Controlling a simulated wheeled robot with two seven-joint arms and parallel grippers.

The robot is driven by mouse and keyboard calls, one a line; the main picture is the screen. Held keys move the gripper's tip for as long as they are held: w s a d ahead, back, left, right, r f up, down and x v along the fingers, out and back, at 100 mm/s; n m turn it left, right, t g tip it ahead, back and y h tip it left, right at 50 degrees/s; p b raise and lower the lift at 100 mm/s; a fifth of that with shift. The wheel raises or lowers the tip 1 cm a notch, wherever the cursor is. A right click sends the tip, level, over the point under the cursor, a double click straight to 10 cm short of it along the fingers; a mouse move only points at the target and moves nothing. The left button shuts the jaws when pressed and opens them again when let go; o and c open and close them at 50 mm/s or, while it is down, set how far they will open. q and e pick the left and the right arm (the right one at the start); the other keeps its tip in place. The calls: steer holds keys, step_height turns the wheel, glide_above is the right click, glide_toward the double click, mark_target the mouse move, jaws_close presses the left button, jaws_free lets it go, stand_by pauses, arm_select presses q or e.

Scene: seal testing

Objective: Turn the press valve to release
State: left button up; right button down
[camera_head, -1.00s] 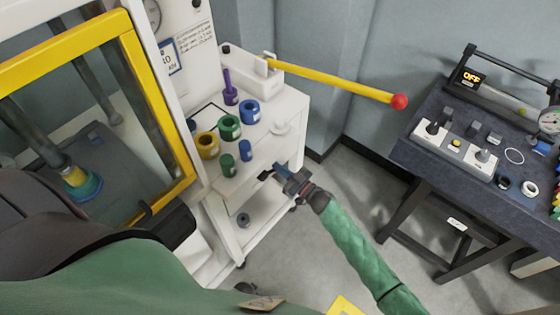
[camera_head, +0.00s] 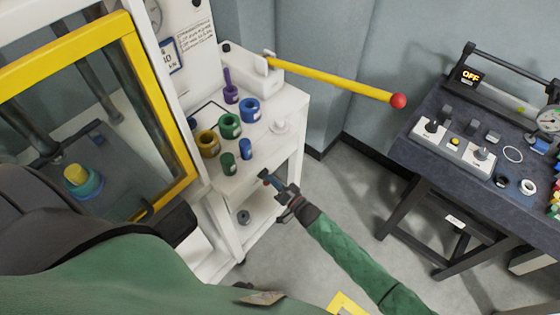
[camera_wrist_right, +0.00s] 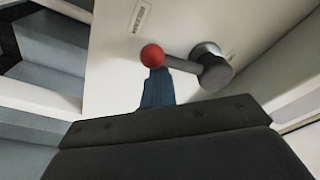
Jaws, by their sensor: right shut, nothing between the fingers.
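The press valve shows in the right wrist view as a dark grey lever (camera_wrist_right: 182,66) on a round grey hub (camera_wrist_right: 213,70), with a red ball (camera_wrist_right: 152,56) at its left end. It is mounted on a white panel. My right gripper (camera_head: 265,176) is at the front of the white stand in the head view. In the right wrist view its blue fingers (camera_wrist_right: 157,88) are shut with nothing between them, right beside the red ball; I cannot tell whether they touch it. Inside the press, a yellow and teal piece (camera_head: 82,181) stands below the grey ram (camera_head: 30,130). My left gripper is out of view.
The white stand (camera_head: 262,150) holds several coloured rings and cylinders, including a green ring (camera_head: 229,125). A long yellow handle (camera_head: 335,82) with a red knob (camera_head: 398,101) reaches over the floor. A dark bench (camera_head: 430,165) stands right. Bare floor lies between.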

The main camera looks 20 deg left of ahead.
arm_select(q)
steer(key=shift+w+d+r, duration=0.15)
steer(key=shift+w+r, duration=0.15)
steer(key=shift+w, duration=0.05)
arm_select(e)
steer(key=shift+s+a+f+m, duration=0.2)
steer(key=shift+s+m, duration=0.3)
steer(key=shift+m, duration=0.6)
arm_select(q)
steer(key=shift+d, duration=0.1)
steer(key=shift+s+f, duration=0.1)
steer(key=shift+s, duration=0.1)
arm_select(e)
steer(key=shift+s, duration=0.1)
steer(key=w+r, duration=0.2)
steer(key=w, duration=0.2)
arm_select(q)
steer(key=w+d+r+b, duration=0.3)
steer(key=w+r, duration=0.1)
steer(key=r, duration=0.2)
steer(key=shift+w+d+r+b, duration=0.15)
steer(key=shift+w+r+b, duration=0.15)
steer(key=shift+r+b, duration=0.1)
arm_select(e)
steer(key=r+v, duration=0.1)
steer(key=v, duration=0.9)
steer(key=shift+s+d+f, duration=0.2)
steer(key=shift+s+f, duration=0.05)
steer(key=shift+f, duration=0.1)
